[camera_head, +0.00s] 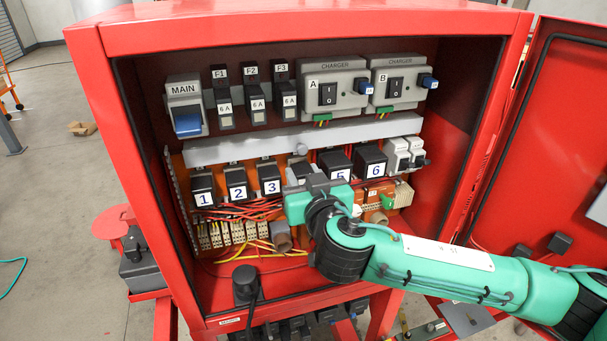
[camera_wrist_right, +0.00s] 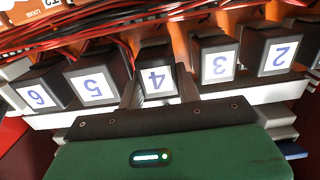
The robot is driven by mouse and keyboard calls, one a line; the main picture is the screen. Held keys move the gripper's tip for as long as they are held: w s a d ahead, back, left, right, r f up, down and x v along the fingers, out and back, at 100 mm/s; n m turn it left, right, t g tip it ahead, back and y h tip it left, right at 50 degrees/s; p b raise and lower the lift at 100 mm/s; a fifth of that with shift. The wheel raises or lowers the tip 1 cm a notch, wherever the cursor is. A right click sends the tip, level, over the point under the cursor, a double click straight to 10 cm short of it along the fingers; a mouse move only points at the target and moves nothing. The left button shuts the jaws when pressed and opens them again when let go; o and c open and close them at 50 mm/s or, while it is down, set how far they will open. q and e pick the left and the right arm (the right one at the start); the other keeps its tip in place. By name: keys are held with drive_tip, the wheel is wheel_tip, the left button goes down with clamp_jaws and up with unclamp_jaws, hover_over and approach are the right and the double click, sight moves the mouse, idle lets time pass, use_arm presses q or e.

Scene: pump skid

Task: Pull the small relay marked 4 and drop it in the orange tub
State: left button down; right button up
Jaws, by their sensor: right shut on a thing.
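The relay marked 4 (camera_wrist_right: 158,80) is a small black block with a white label, upside down in the right wrist view. It sits in the row between the relays marked 3 (camera_wrist_right: 217,62) and 5 (camera_wrist_right: 92,84). My right gripper (camera_wrist_right: 158,97) is shut on relay 4, with a finger on either side. In the head view my right gripper (camera_head: 302,182) covers most of that relay. Whether the relay has left its socket, I cannot tell. My left gripper is not in view. I see no orange tub.
Relays 1 (camera_head: 204,196), 2 (camera_head: 236,189) and 6 (camera_head: 372,167) stand in the same row, close together. Loose red and yellow wires (camera_head: 245,212) hang below them. The red cabinet's frame (camera_head: 110,130) and open door (camera_head: 545,130) surround the work area.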

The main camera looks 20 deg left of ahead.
drive_tip(key=shift+v, duration=1.2)
idle(0.4)
drive_tip(key=shift+b+v, duration=0.4)
drive_tip(key=shift+v, duration=1.15)
drive_tip(key=shift+f, duration=0.2)
drive_tip(key=shift+d, duration=0.1)
drive_tip(key=s+d+f+m+t+h, duration=0.1)
drive_tip(key=s+d+f+m+h, duration=0.1)
drive_tip(key=d+f, duration=0.6)
drive_tip(key=s+d+f+m+t+h+b, duration=0.1)
drive_tip(key=d+f+h, duration=0.3)
drive_tip(key=d+f, duration=0.4)
drive_tip(key=s+d+f+m+t+h, duration=0.1)
drive_tip(key=s+d+f+m+h, duration=0.2)
drive_tip(key=d+f, duration=0.5)
drive_tip(key=shift+s+d+f+m+h+b, duration=0.25)
drive_tip(key=shift+d+m+h, duration=0.2)
drive_tip(key=shift+d, duration=4.55)
drive_tip(key=shift+r, duration=0.1)
